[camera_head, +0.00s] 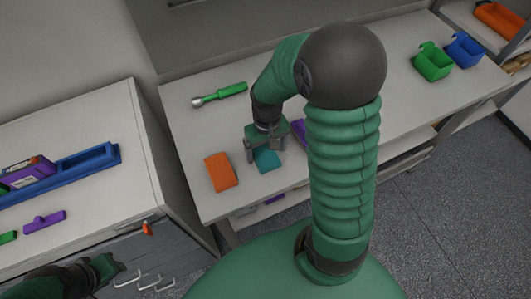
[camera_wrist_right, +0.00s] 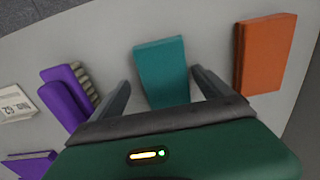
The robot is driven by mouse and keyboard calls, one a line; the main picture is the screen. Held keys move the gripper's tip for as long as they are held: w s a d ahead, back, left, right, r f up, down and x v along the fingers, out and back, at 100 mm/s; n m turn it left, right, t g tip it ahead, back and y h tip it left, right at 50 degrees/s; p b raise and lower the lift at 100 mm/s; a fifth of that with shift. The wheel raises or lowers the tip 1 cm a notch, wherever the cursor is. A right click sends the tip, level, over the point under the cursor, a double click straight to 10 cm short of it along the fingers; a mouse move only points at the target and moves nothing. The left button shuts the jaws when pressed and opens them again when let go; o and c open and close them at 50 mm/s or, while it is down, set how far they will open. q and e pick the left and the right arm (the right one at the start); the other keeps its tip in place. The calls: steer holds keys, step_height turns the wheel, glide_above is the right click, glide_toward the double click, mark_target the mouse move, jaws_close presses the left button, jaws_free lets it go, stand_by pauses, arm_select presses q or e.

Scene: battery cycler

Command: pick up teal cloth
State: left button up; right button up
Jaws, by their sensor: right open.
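The teal cloth (camera_head: 267,160) is a small folded block lying on the white bench in the head view. My right gripper (camera_head: 265,157) is open above it, and part of the cloth is hidden by the gripper. In the right wrist view the teal cloth (camera_wrist_right: 161,72) lies ahead of and between the two spread fingers of the right gripper (camera_wrist_right: 160,88), with no visible grip on it. My left gripper (camera_head: 105,272) is low at the left in the head view, beside the drawer cabinet, and its jaws are too unclear to read.
An orange cloth (camera_head: 221,172) lies left of the teal one. A purple brush (camera_wrist_right: 68,95) is on the other side. A green-handled tool (camera_head: 219,95) lies behind. Green (camera_head: 433,62) and blue (camera_head: 464,50) bins stand far right. A blue tray (camera_head: 75,171) rests on the left cabinet.

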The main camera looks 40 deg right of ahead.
mark_target(263, 152)
steer(key=shift+w+d, duration=0.1)
steer(key=shift+d, duration=0.05)
steer(key=shift+a, duration=0.6)
steer(key=c, duration=0.5)
steer(key=shift+w+a+r, duration=0.15)
steer(key=shift+a, duration=0.15)
steer(key=c, duration=0.5)
steer(key=shift+d, duration=0.25)
steer(key=c, duration=0.4)
steer(key=shift+d, duration=0.25)
steer(key=shift+c, duration=0.2)
steer(key=shift+a+r, duration=0.1)
steer(key=shift+r, duration=0.35)
step_height(263, 152, up, 2)
steer(key=shift+a+r, duration=0.1)
steer(key=shift+r, duration=0.1)
steer(key=s+a, duration=0.1)
steer(key=a, duration=0.4)
steer(key=s+a+r, duration=0.1)
steer(key=a, duration=0.4)
steer(key=s+a+b, duration=0.1)
steer(key=s+a, duration=0.1)
steer(key=a, duration=0.3)
steer(key=shift+a+r, duration=0.25)
steer(key=shift+r, duration=0.05)
